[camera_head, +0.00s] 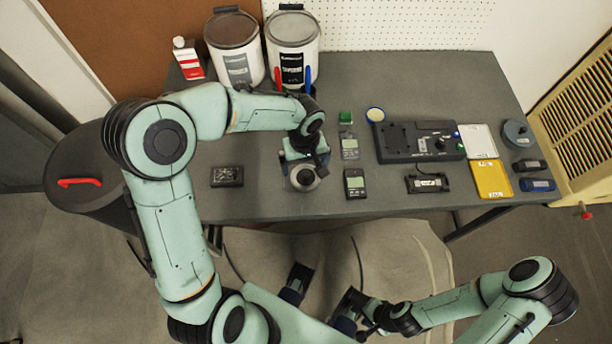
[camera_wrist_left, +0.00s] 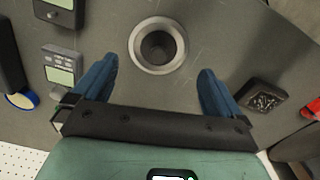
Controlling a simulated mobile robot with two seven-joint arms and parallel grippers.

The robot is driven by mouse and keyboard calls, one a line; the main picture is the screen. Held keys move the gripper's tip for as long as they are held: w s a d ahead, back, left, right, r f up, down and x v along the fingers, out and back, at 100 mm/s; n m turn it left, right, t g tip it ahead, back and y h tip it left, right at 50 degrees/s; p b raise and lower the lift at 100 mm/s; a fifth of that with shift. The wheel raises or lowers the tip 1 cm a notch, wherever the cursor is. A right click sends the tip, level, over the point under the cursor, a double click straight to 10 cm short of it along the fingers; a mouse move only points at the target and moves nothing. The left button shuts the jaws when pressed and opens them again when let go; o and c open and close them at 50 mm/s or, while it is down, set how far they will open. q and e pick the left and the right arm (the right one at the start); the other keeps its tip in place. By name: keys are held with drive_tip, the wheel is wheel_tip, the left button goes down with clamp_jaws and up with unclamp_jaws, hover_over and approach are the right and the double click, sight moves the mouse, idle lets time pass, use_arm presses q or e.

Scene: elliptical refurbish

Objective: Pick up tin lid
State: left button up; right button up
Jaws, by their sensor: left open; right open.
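The tin lid (camera_head: 303,177) appears to be the small round piece with a pale metal rim and a dark recessed centre, lying on the grey table near its front edge. In the left wrist view the lid (camera_wrist_left: 138,57) lies just beyond the fingertips, roughly centred between them. My left gripper (camera_head: 304,160) hangs over the table at the lid and partly covers it in the head view. Its two blue fingers (camera_wrist_left: 155,76) are wide apart with nothing between them. My right gripper (camera_head: 322,293) is open and empty, in front of the table and away from the lid.
A small black box (camera_head: 227,177) lies left of the lid. A handheld meter (camera_head: 355,184) lies to its right, with another meter (camera_head: 349,146) behind. Two large cans (camera_head: 293,45) stand at the back. A black device (camera_head: 420,141) and a yellow case (camera_head: 491,179) lie farther right.

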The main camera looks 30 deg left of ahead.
sight(306, 175)
use_arm(q)
drive_tip(key=shift+s+d+f, duration=0.1)
drive_tip(key=shift+d+f, duration=0.1)
drive_tip(key=shift+f, duration=1.2)
drive_tip(key=shift+s+d+f, duration=0.1)
drive_tip(key=shift+d+f, duration=0.05)
drive_tip(key=shift+f, duration=1.2)
drive_tip(key=c, duration=0.7)
use_arm(e)
drive_tip(key=shift+w+f, duration=0.1)
drive_tip(key=shift+f, duration=0.1)
use_arm(q)
drive_tip(key=shift+w+r, duration=0.1)
drive_tip(key=shift+r, duration=0.05)
